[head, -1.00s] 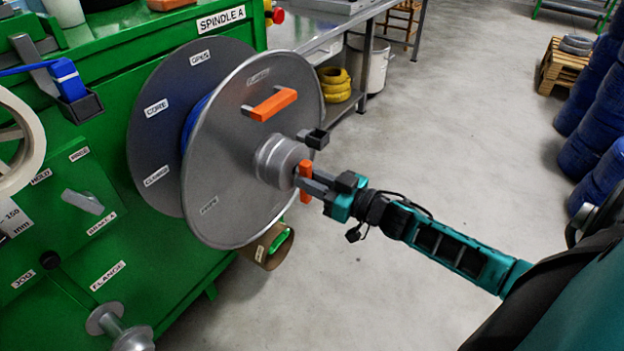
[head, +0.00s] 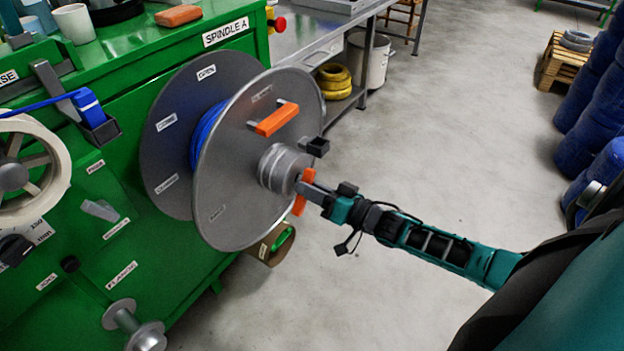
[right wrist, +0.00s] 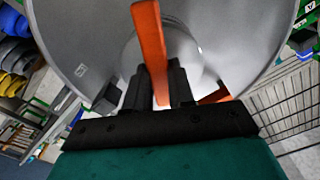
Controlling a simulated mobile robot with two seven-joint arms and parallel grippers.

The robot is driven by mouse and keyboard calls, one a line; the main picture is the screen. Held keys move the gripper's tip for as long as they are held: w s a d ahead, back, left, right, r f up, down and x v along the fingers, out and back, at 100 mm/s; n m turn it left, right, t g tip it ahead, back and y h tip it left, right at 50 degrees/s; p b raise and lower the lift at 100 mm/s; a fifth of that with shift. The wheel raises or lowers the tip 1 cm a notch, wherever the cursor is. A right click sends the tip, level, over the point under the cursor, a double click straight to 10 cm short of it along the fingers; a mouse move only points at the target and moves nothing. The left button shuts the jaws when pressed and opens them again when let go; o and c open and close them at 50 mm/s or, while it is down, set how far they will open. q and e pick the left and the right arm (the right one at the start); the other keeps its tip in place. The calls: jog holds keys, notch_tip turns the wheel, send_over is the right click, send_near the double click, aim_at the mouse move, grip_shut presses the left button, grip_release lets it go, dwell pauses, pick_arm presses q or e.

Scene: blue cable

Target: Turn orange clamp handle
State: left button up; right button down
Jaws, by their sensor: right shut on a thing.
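The orange clamp handle (head: 299,204) is a short bar at the end of the grey hub (head: 280,166), in front of the silver reel flange (head: 222,185). It stands nearly upright, its top leaning a little right. My right gripper (head: 308,188) is shut on its middle. In the right wrist view the handle (right wrist: 149,35) runs between the two dark fingers of the gripper (right wrist: 160,88), slightly tilted. Blue cable (head: 207,132) shows between the two flanges. My left gripper is not in view.
A second orange grip (head: 277,119) juts from the flange above the hub, and a black block (head: 317,147) sits beside the hub. The green machine (head: 185,270) fills the left. A brown tube (head: 263,252) is below the reel. The floor (head: 460,130) to the right is clear.

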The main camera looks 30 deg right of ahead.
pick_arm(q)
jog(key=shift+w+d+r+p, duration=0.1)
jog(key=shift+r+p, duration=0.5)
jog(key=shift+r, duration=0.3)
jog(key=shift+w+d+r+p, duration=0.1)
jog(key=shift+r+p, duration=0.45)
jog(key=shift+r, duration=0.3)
pick_arm(e)
jog(key=shift+s+a+r+m, duration=0.1)
jog(key=shift+r+m, duration=0.05)
jog(key=shift+m, duration=1.8)
jog(key=shift+w+a+r+m, duration=0.1)
jog(key=shift+r+m, duration=0.1)
jog(key=shift+m, duration=1.7)
jog(key=shift+s+a+r+m, duration=0.1)
jog(key=shift+r+m, duration=0.05)
jog(key=shift+m, duration=1.8)
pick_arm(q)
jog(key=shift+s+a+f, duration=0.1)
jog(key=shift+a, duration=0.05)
pick_arm(e)
jog(key=shift+m, duration=0.3)
jog(key=c, duration=1)
grip_release()
jog(key=shift+o, duration=0.2)
